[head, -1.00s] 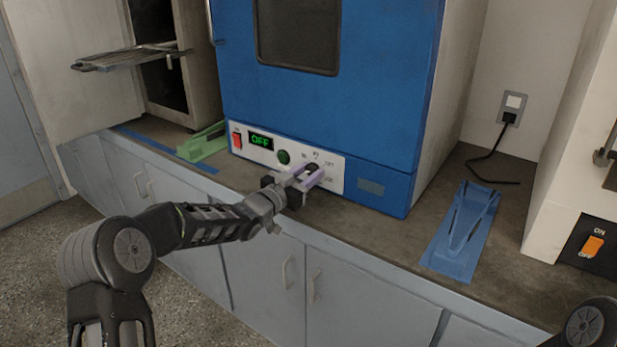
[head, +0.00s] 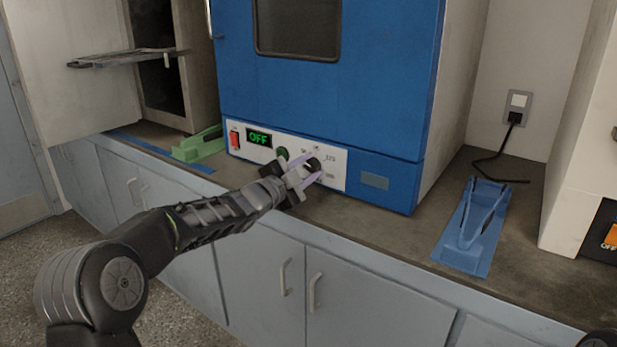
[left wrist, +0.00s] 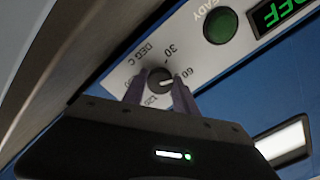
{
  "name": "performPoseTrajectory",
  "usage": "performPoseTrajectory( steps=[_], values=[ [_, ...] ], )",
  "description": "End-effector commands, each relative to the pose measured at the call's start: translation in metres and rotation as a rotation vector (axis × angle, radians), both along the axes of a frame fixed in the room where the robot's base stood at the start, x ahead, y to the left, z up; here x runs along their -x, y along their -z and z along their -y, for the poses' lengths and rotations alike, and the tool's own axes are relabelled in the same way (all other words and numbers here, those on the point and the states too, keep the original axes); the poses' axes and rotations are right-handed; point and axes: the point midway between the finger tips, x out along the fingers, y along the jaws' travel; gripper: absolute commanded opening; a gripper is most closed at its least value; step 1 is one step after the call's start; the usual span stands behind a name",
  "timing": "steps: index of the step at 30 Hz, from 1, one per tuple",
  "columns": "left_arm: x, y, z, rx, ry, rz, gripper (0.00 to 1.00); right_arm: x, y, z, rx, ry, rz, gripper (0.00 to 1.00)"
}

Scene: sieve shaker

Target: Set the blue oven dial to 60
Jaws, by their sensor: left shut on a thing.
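The blue oven (head: 330,105) stands on the counter with a white control panel (head: 336,180) along its lower front. The dark round dial (head: 313,163) is on this panel, ringed by printed numbers. My left gripper (head: 315,167) reaches it from the front, shut on the dial with one finger on each side. In the left wrist view the dial (left wrist: 160,80) sits between the purple fingers (left wrist: 158,84). Its pale mark points roughly toward the printed 60. The fingers hide part of the scale. My right gripper is out of view.
The green display (head: 259,138) reads OFF, with a red switch (head: 235,139) to its left and a green button (head: 282,153) beside the dial. A green holder (head: 198,146) and a blue holder (head: 468,230) stand on the counter. An open cabinet door is at left.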

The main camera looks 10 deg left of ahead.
Motion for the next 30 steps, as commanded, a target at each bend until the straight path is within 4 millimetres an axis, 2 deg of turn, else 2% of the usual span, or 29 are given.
performPoseTrajectory(
  steps=[6,22,23,30],
  values=[
    [0.0,0.0019,0.0005,-0.087,0.001,0.033,0.0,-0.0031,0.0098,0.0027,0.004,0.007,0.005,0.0],
    [0.0,0.0008,0.0003,-0.116,0.0,0.044,0.0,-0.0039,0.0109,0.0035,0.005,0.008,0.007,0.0],
    [0.0,0.0008,0.0004,-0.116,0.0,0.044,0.36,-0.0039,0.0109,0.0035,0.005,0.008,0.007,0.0],
    [0.0,0.0005,0.0003,-0.115,0.001,0.045,0.55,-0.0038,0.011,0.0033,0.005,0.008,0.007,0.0]
  ],
)
